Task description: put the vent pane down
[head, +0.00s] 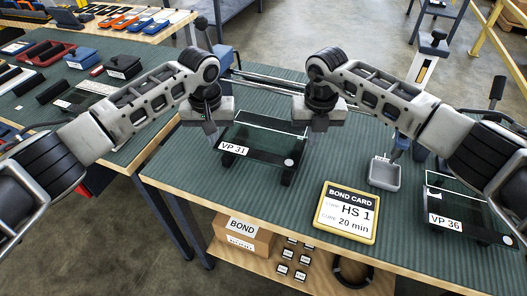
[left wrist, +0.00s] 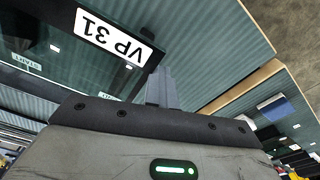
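The vent pane (head: 262,139), dark glass with a black lower band and a white "VP 31" label, lies between my two grippers over the green mat of the near table. My left gripper (head: 212,140) is at its left edge, and my right gripper (head: 303,142) is at its right edge. Both appear shut on the pane's edges, though the fingertips are mostly hidden. In the left wrist view, the pane (left wrist: 60,75) meets the grey finger of my left gripper (left wrist: 160,88). Whether the pane touches anything below is unclear.
A yellow-edged bond card (head: 346,212), a small grey tray (head: 384,174) and another pane marked VP 36 (head: 452,196) are on the table to the right. A cardboard box (head: 242,237) stands on the shelf below. The mat's front left is clear.

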